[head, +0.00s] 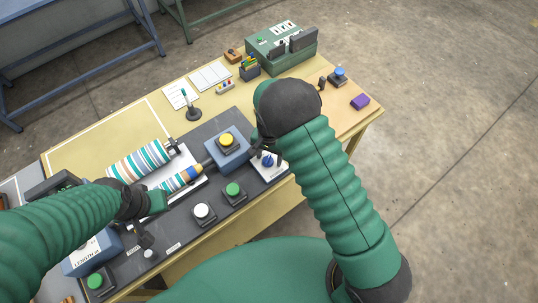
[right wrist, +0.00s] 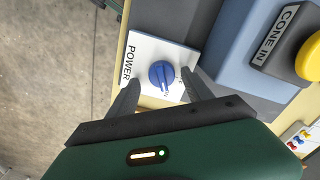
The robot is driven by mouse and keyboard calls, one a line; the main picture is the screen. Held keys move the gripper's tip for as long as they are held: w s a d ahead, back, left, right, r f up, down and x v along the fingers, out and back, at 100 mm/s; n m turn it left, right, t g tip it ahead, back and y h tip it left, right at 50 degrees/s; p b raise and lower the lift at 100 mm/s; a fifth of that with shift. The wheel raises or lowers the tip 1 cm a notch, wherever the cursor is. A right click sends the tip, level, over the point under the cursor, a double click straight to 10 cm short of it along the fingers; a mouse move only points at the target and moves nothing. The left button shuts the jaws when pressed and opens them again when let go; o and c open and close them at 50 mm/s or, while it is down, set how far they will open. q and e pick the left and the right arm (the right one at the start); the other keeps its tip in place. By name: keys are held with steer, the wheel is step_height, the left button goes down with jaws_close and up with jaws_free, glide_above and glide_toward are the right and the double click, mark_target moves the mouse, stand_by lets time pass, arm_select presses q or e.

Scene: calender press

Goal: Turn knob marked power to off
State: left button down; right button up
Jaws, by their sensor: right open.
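The power knob (right wrist: 162,74) is blue and round with a raised ridge. It sits on a white plate (right wrist: 144,52) marked POWER; small lettering beside the knob is partly hidden. The ridge points roughly toward my palm in the right wrist view. My right gripper (right wrist: 160,77) is open, with one finger on each side of the knob; I cannot tell whether they touch it. In the head view the knob (head: 268,160) shows just below my right gripper (head: 262,149). My left gripper (head: 158,203) is over the left part of the panel; its fingers are not clear.
A blue box with a yellow button (head: 227,140), marked CONE IN, stands beside the power plate. Green (head: 233,190) and white (head: 202,212) buttons are nearby. Striped rollers (head: 140,160) lie left.

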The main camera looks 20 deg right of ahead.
steer(key=shift+s, duration=0.15)
steer(key=shift+a, duration=0.15)
steer(key=shift+a+f, duration=0.1)
steer(key=shift+a, duration=0.05)
steer(key=shift+w+a+f, duration=0.15)
steer(key=shift+w+a, duration=0.05)
steer(key=shift+w, duration=0.1)
steer(key=c, duration=0.4)
steer(key=shift+c, duration=1.3)
steer(key=shift+s+d, duration=0.1)
steer(key=shift+d, duration=0.25)
jaws_close()
arm_select(q)
steer(key=shift+a, duration=0.3)
